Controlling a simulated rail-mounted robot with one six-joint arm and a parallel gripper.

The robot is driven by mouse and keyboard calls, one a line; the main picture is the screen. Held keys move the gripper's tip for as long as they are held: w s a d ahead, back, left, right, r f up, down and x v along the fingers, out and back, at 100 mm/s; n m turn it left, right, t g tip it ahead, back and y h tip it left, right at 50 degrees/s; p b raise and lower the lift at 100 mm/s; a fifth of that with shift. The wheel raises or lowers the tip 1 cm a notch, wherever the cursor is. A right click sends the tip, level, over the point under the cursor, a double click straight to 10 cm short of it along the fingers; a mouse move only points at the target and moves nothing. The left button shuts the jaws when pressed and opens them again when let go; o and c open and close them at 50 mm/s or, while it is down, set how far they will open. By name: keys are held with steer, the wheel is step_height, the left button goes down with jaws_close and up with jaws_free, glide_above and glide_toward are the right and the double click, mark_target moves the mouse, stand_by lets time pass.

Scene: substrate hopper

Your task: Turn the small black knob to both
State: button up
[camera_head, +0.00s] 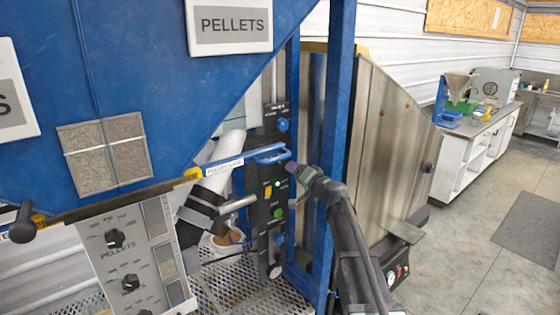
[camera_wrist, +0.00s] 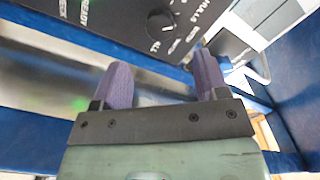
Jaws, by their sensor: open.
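A small round dark knob (camera_wrist: 160,20) with a pale mark sits on a black panel with white lettering, at the top of the wrist view. The lettering around it is tilted and hard to read. My gripper (camera_wrist: 158,78) has two purple fingers spread wide, with nothing between them. The knob lies beyond the fingertips, between their lines, and appears apart from them. In the head view my gripper (camera_head: 295,169) is beside the narrow black control panel (camera_head: 265,205), on its right. I cannot pick out the knob there.
The panel also carries a blue handle (camera_head: 270,154), a green button (camera_head: 277,212) and a blue knob (camera_head: 283,125). A blue upright post (camera_head: 337,80) stands close to my arm. A grey panel (camera_head: 125,250) with black PELLETS knobs is at left. Open floor lies at right.

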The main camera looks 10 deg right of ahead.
mark_target(281, 164)
steer(key=x, duration=0.9)
steer(key=shift+w+a, duration=0.2)
steer(key=shift+w, duration=0.05)
steer(key=c, duration=0.9)
